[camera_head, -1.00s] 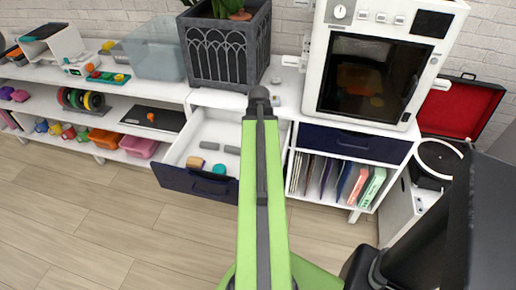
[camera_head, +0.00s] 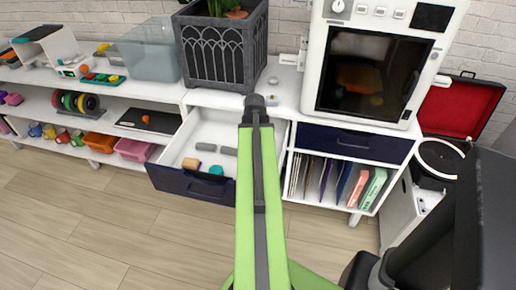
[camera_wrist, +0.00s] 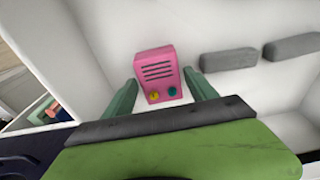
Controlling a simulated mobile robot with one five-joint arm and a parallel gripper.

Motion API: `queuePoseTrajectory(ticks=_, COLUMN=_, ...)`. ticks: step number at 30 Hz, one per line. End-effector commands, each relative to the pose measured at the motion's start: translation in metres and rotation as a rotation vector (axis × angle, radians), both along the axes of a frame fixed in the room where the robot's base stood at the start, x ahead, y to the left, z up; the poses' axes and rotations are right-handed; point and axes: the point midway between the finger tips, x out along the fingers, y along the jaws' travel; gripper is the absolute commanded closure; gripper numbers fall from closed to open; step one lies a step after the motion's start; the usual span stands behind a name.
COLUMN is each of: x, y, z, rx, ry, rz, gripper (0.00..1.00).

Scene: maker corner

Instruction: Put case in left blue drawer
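The left blue drawer (camera_head: 188,184) is pulled open, with its white inside facing up. The case is pink with dark slots and a yellow and a teal knob. In the wrist view the case (camera_wrist: 157,72) sits between the two green fingers of my gripper (camera_wrist: 162,80), lined up with them. The fingers look closed on its sides, though the contact is partly hidden. The white drawer interior shows behind it. In the head view my green arm hides the gripper and case.
Two grey blocks (camera_wrist: 229,60) lie in the drawer, with a tan piece (camera_head: 191,163) and a teal piece (camera_head: 215,170) near its front. The right blue drawer (camera_head: 352,143) is shut below a white machine (camera_head: 378,70). A dark planter (camera_head: 222,52) stands behind the open drawer.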

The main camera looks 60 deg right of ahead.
Motion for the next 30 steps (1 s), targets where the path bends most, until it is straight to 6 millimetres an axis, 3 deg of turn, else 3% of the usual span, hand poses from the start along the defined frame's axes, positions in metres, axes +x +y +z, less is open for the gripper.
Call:
queuePoseTrajectory(ticks=14, x=0.000, y=0.000, z=0.007, rx=0.000, ry=0.000, rz=0.000, gripper=0.24)
queuePoseTrajectory(ticks=20, x=-0.001, y=0.002, z=0.037, rx=0.000, ry=0.000, rz=0.000, gripper=0.24)
queuePoseTrajectory(ticks=30, x=-0.003, y=0.011, z=0.114, rx=0.000, ry=0.000, rz=0.000, gripper=0.24)
